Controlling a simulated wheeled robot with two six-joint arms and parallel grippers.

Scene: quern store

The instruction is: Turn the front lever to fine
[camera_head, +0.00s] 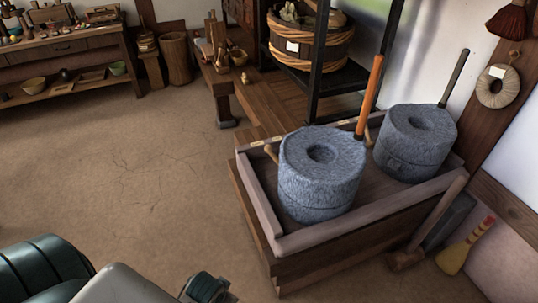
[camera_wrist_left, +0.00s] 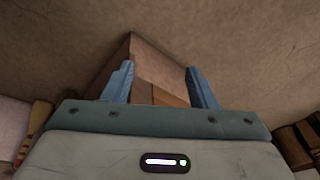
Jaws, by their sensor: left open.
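Two grey stone querns stand in a wooden trough (camera_head: 250,205). The front quern (camera_head: 320,175) has an upright orange handle (camera_head: 371,90), and the rear quern (camera_head: 415,143) has a dark handle (camera_head: 456,75). A small light wooden lever (camera_head: 271,154) sticks up by the far left rim, beside the front quern. Another small peg (camera_head: 367,136) shows partly behind the front quern. My left gripper (camera_head: 207,288) is low at the bottom edge, left of the trough and apart from the lever. In the wrist view its blue fingers (camera_wrist_left: 160,88) are open, with nothing held between them.
Pale label strips lie on the trough's far rim. A mallet (camera_head: 405,260) and a broom (camera_head: 460,250) lean at the trough's right. A black rack with a tub (camera_head: 308,50) stands behind. The floor (camera_head: 130,180) to the left is clear.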

